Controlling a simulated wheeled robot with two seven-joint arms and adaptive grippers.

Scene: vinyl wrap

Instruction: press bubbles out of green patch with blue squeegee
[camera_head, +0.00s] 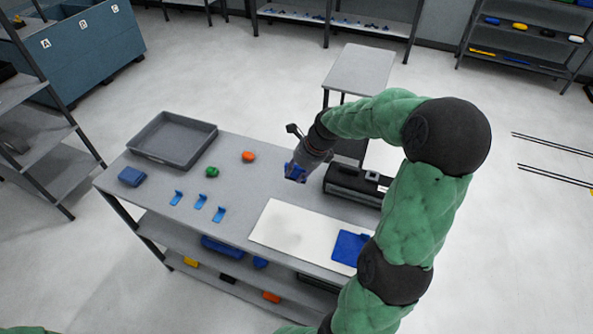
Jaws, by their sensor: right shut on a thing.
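My right gripper (301,160) is above the far side of the grey table, shut on a small blue thing (294,173) that looks like the blue squeegee. Its shape is partly hidden by the gripper. A white panel (290,228) lies flat on the table's near right part, below and apart from the gripper. A blue square patch (349,248) lies on the panel's right end, partly hidden by my right arm. I see no green patch; my arm may hide one. Bubbles cannot be made out. My left gripper is out of view.
On the table (240,210) stand a grey tray (172,139), a blue block (131,177), several small blue pieces (199,201), a green item (212,172), an orange item (248,156) and a black case (352,187). Between the small pieces and the panel the tabletop is clear.

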